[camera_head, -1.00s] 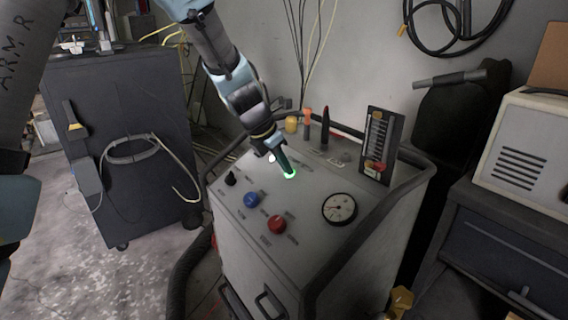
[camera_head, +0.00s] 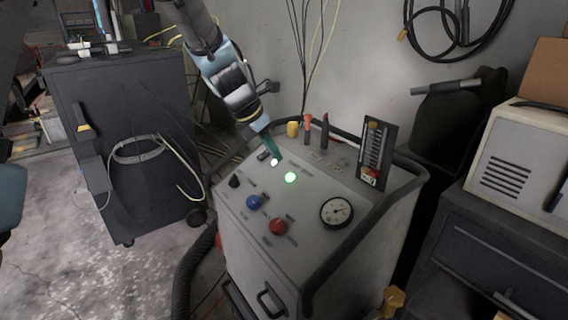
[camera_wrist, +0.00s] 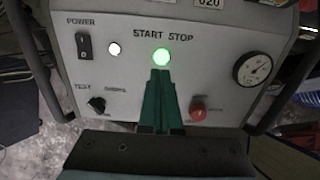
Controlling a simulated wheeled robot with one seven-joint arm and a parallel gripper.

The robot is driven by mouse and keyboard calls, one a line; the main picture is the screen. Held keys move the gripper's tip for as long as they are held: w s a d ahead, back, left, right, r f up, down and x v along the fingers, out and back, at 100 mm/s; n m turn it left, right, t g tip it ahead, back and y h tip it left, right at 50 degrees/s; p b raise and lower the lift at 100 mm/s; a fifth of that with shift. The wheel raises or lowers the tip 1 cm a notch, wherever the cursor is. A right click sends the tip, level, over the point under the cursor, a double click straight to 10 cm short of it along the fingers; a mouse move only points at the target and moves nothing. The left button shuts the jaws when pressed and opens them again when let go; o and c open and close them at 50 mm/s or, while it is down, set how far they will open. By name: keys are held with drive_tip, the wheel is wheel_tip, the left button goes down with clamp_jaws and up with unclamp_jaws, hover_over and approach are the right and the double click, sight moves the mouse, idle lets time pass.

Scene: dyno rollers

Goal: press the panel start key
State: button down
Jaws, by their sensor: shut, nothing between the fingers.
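The grey panel (camera_head: 327,178) is the sloping top of a cabinet. A round green-lit key (camera_head: 290,177) sits on it; in the wrist view this key (camera_wrist: 161,57) lies under the words START STOP. My gripper (camera_head: 272,155) is shut and empty, its green fingers above the panel. In the head view its tips overlap the area by a small white lamp (camera_head: 274,162), up and left of the green key. In the wrist view the fingertips (camera_wrist: 161,74) line up just below the green key. A gap shows between tips and key in the head view.
Near the key are a black POWER switch (camera_wrist: 84,45), a black knob (camera_head: 235,181), a blue knob (camera_head: 254,202), a red knob (camera_head: 277,226) and a round gauge (camera_head: 336,211). A black rail (camera_head: 359,232) edges the panel. A dark cabinet (camera_head: 125,150) stands left.

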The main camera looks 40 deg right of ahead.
drive_tip(key=v, duration=0.6)
drive_tip(key=shift+s+r, duration=0.1)
idle(0.6)
drive_tip(key=w+a+f+m+t+y, duration=0.1)
drive_tip(key=w+a+f+m, duration=0.2)
drive_tip(key=a, duration=0.7)
drive_tip(key=w+a+f+m+t+y, duration=0.1)
drive_tip(key=w+a+m, duration=0.3)
drive_tip(key=a, duration=0.7)
drive_tip(key=s+a+f+m+y, duration=0.1)
drive_tip(key=a+m, duration=0.4)
drive_tip(key=a, duration=0.6)
drive_tip(key=s+a+f+m+y, duration=0.2)
drive_tip(key=s+a+m, duration=0.2)
drive_tip(key=a, duration=0.7)
drive_tip(key=m, duration=0.2)
drive_tip(key=shift+s+a+f+m+y, duration=0.25)
drive_tip(key=shift+s+a+m+y, duration=0.05)
drive_tip(key=shift+a, duration=0.1)
drive_tip(key=shift+d, duration=0.1)
